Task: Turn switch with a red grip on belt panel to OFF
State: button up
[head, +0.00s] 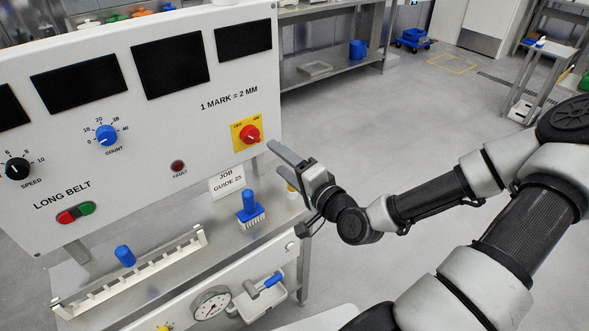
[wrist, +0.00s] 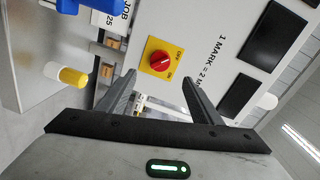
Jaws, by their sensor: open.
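The switch with a red grip (head: 250,133) sits on a yellow plate (head: 237,141) at the right end of the white belt panel (head: 130,150). In the wrist view the red grip (wrist: 160,61) shows on its yellow plate, with OFF and ON printed beside it. I cannot tell surely which mark it points to. My gripper (head: 284,146) is open and empty, to the right of the switch and apart from it. In the wrist view its fingertips (wrist: 159,76) are spread to either side of the switch, which is ahead of them.
Below the panel is a metal shelf with a blue-handled brush (head: 250,208), a job guide card (head: 227,181) and a yellow-and-white piece (wrist: 73,77). The panel also bears black (head: 17,168) and blue (head: 107,135) dials. Open floor lies right of the panel.

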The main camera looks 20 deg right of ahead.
jog(key=p+v, duration=0.5)
jog(key=p, duration=0.1)
jog(key=shift+s, duration=0.1)
dwell(0.4)
